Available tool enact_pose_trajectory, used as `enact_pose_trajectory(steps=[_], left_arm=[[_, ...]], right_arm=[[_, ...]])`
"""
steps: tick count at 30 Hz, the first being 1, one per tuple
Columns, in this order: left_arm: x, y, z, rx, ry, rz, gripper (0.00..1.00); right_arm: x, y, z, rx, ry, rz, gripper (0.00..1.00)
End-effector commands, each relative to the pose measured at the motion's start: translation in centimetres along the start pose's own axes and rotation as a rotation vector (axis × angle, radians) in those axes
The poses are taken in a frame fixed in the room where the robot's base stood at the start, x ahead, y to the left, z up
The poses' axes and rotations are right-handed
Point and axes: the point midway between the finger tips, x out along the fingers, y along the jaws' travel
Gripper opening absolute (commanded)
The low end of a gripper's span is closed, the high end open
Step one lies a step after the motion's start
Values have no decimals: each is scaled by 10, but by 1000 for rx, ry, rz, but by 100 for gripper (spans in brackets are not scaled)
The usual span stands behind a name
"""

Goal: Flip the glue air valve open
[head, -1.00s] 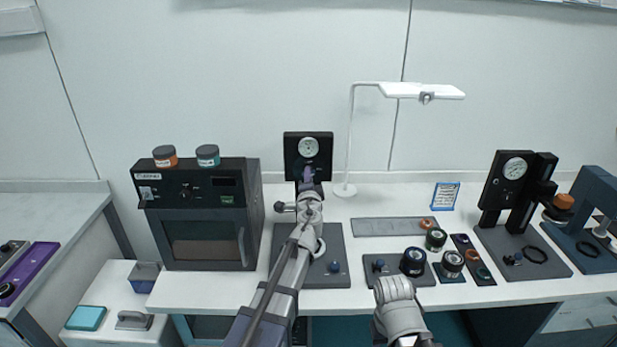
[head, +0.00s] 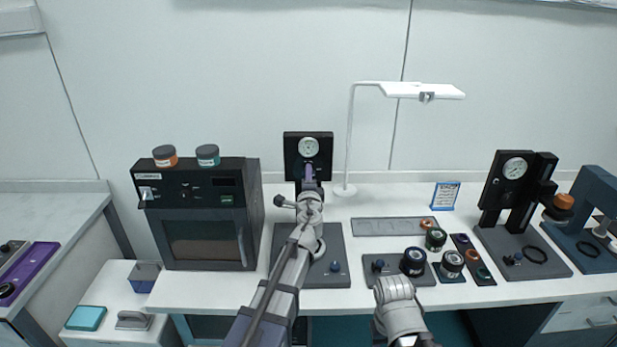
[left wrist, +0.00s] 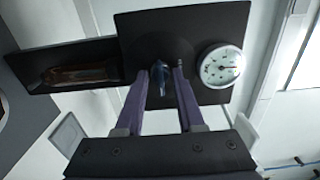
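A black upright panel (head: 292,150) with a round white gauge (head: 308,147) stands at the back of the table. In the left wrist view the panel (left wrist: 135,30) fills the top, with the gauge (left wrist: 221,66) on its right. A small blue lever (left wrist: 161,80), which looks like the valve, sticks out from a dark round mount on the panel. My left gripper (left wrist: 160,75) has its purple fingers open, one on each side of the lever, the left one closer. In the head view my left gripper (head: 310,176) hides the lever. My right arm shows low down; its gripper is out of view.
A dark oven (head: 205,240) with two jars on top stands left of the panel. A thin white lamp (head: 349,140) rises close to its right. Several dark jars and plates, including a black jar (head: 413,262), lie to the right.

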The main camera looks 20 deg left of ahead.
Motion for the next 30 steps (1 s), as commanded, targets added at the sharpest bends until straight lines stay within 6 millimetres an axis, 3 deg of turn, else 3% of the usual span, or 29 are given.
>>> enact_pose_trajectory(steps=[11, 17, 24, 30], left_arm=[[-4, 0, 0, -1, 0, 0, 40], [-27, 0, 1, -1, 1, 0, 40], [-67, 0, 1, 0, 1, 0, 40], [-79, 0, 0, 0, 0, 0, 40]], right_arm=[[0, 0, 0, 0, 0, 0, 50], [0, 0, 0, 0, 0, 0, 50], [0, 0, 0, 0, 0, 0, 50], [0, 0, 0, 0, 0, 0, 50]])
